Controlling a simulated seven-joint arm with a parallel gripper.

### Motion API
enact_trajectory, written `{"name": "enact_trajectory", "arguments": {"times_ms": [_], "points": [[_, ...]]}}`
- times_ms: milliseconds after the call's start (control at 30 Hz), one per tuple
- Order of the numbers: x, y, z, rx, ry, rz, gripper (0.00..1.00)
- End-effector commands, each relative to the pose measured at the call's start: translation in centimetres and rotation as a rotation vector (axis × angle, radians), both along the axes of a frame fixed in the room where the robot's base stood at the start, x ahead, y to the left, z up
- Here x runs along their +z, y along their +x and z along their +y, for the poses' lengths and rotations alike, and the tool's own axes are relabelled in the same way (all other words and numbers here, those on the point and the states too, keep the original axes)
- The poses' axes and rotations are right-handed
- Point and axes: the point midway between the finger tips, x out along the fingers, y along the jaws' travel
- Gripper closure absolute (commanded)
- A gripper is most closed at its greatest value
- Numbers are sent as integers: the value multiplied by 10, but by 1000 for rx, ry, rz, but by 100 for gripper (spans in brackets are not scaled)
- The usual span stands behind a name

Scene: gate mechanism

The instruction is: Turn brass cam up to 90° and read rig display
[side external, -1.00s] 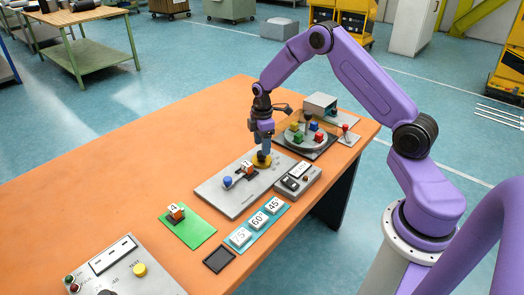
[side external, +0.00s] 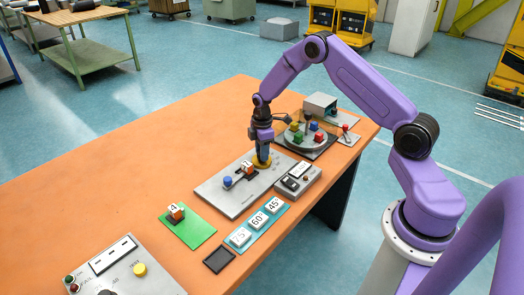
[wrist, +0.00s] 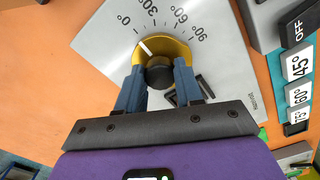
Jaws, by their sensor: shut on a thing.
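The brass cam (wrist: 176,50) is a yellow disc on a grey plate (side external: 215,192) with a dark round hub (wrist: 158,74). Its white pointer line points up-left in the wrist view, near the 0° mark of a scale running through 30° and 60° to 90°. My gripper (wrist: 160,78) is shut on the brass cam, one finger on each side of the hub. The cam (side external: 262,163) is partly hidden under the fingers in the side view.
A blue peg (side external: 227,182) and a block marked 1 (side external: 247,168) are on the plate. Angle cards (side external: 258,221) lie on a teal strip. A turntable (side external: 303,139) with coloured blocks stands behind. A block marked 4 (side external: 175,211) sits on a green mat.

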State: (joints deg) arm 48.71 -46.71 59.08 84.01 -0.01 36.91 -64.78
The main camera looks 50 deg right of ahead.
Motion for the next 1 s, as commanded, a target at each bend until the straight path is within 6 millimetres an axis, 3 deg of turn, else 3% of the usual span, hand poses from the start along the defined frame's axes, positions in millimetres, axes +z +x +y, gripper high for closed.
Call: {"name": "enact_trajectory", "arguments": {"times_ms": [367,1000], "points": [[1,0,1,-135,0,0,95],[1,0,2,-724,1,-1,95]]}}
